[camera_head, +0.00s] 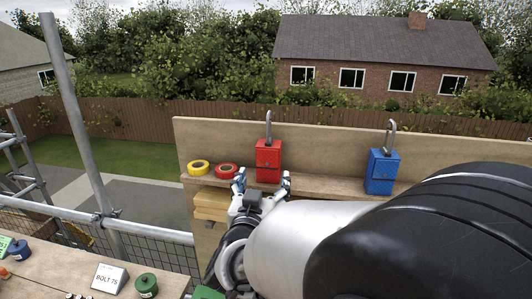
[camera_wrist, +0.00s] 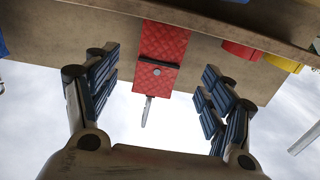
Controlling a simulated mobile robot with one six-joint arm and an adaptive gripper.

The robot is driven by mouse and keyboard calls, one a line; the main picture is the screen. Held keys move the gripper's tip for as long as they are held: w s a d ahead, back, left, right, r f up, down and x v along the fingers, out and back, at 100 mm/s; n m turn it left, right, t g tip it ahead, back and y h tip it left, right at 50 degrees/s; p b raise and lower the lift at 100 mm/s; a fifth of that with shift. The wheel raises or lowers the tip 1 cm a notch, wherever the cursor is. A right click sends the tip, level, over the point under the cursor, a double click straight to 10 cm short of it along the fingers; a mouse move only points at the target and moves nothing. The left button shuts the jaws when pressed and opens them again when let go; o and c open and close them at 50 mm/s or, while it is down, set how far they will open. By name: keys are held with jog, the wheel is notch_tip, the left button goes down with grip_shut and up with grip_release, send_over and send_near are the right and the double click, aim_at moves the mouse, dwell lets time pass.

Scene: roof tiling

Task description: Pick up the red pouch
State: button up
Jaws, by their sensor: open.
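The red pouch (camera_head: 268,160) is a boxy pouch with a dark strap and a metal hook on top. It is upright at the wooden shelf (camera_head: 330,187), in front of the back board. In the wrist view the red pouch (camera_wrist: 165,42) appears upside down, its hook pointing down the picture. My gripper (camera_head: 263,183) is open and empty, just in front of the pouch's lower part. In the wrist view the blue-padded fingers of my gripper (camera_wrist: 158,82) are spread to either side of the pouch, with visible gaps. I see no contact.
A blue pouch (camera_head: 382,170) with a hook stands to the right on the shelf. A red tape roll (camera_head: 227,168) and a yellow tape roll (camera_head: 198,168) lie close on the left. A bench at lower left holds a BOLT 75 box (camera_head: 109,278) and a green spool (camera_head: 146,285).

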aim_at(267, 168)
jog(key=w, duration=0.3)
jog(key=w+d+p, duration=0.1)
jog(key=w, duration=0.4)
jog(key=shift+w+d, duration=0.25)
jog(key=shift+w, duration=0.15)
jog(key=shift+s, duration=0.1)
jog(key=shift+c, duration=0.2)
jog(key=c, duration=1.3)
jog(key=shift+r, duration=0.1)
jog(key=shift+c, duration=0.5)
jog(key=shift+r, duration=0.1)
